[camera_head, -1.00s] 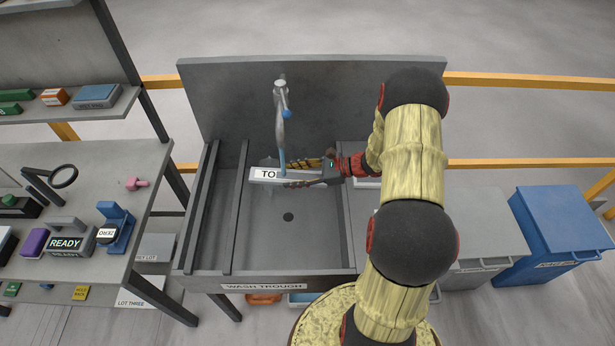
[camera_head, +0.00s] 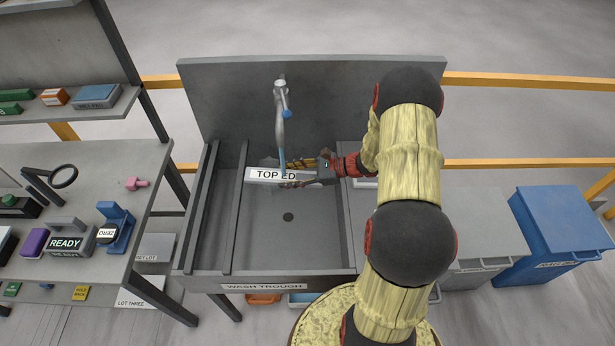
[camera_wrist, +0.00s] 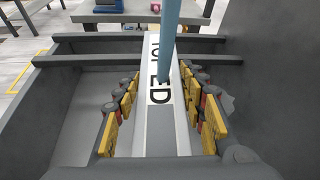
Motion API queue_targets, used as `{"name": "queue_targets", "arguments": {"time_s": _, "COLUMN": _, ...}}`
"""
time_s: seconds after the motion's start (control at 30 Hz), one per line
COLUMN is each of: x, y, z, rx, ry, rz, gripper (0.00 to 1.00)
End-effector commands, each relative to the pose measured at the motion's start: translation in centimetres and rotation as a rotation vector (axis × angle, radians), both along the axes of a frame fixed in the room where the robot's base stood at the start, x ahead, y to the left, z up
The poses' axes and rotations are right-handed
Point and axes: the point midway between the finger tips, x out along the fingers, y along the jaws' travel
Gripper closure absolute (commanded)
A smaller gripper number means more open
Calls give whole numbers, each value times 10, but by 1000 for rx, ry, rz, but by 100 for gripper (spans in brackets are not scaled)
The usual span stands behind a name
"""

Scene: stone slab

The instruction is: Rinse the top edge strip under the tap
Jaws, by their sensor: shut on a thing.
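In the wrist view the strip (camera_wrist: 155,70) runs away from me between the two yellow-padded fingers (camera_wrist: 165,105). The tap (camera_head: 281,115) stands at the back of the trough. A blue stream of water (camera_head: 282,158) comes down from it onto the strip, across the lettering.
The grey wash trough (camera_head: 290,258) has a dark drain, raised side rails and a tall back panel. A bench with several tools and a "READY" box (camera_head: 66,240) stands to the left. A blue bin (camera_head: 565,225) stands at the right.

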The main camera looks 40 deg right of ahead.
Motion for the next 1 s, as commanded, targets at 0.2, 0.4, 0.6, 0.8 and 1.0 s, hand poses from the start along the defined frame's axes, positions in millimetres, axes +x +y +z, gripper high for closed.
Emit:
{"name": "queue_targets", "arguments": {"time_s": 0.2, "x": 0, "y": 0, "z": 1, "rx": 0, "ry": -2, "rz": 0, "gripper": 98}}
{"name": "queue_targets", "arguments": {"time_s": 0.4, "x": 4, "y": 4, "z": 1, "rx": 0, "ry": -2, "rz": 1, "gripper": 98}}
{"name": "queue_targets", "arguments": {"time_s": 0.6, "x": 12, "y": 12, "z": 1, "rx": 0, "ry": -2, "rz": 2, "gripper": 98}}
{"name": "queue_targets", "arguments": {"time_s": 0.8, "x": 19, "y": 19, "z": 1, "rx": 0, "ry": -2, "rz": 1, "gripper": 98}}
{"name": "queue_targets", "arguments": {"time_s": 1.0, "x": 26, "y": 27, "z": 1, "rx": -1, "ry": -2, "rz": 2, "gripper": 98}}
